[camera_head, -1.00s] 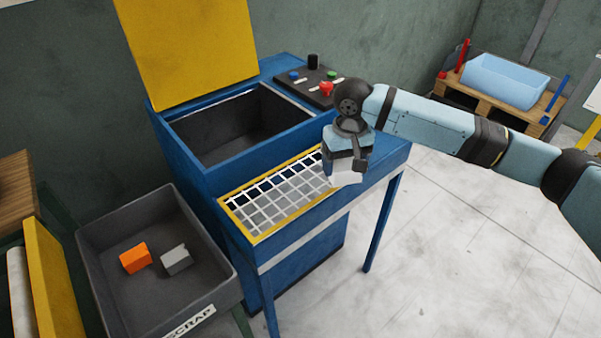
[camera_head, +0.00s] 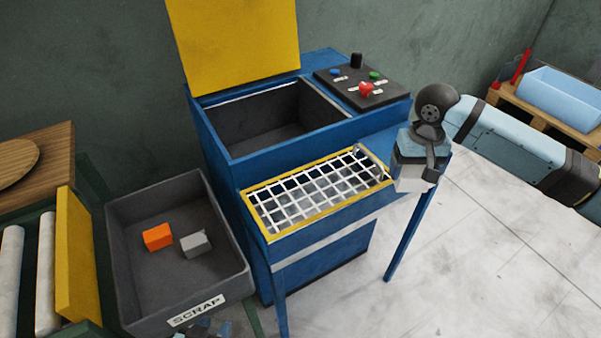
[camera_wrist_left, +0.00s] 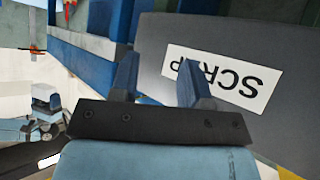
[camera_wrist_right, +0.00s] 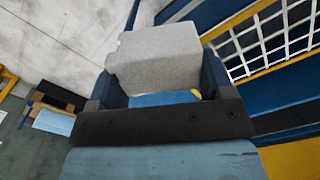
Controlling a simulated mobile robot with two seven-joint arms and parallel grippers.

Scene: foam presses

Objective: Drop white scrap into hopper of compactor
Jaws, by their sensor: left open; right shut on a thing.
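My right gripper (camera_head: 418,172) is shut on the white scrap (camera_head: 408,184), a pale rough block that hangs below it. In the right wrist view the white scrap (camera_wrist_right: 160,57) sits between the two fingers. It is beside the right end of the grille, outside the hopper. The compactor (camera_head: 225,165) is blue, and its hopper (camera_head: 330,116) is a dark, open-topped box under a raised yellow lid (camera_head: 240,40). My left gripper (camera_wrist_left: 158,82) is open and empty in front of the scrap tray's labelled side. Only its tips (camera_head: 208,328) show in the head view.
The grey scrap tray (camera_head: 130,255) holds an orange block (camera_head: 158,236) and a grey block (camera_head: 196,243). A yellow-framed grille (camera_head: 262,233) lies before the hopper. A button panel (camera_head: 385,98) is behind right. A pallet with a light blue bin (camera_head: 562,95) stands far right.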

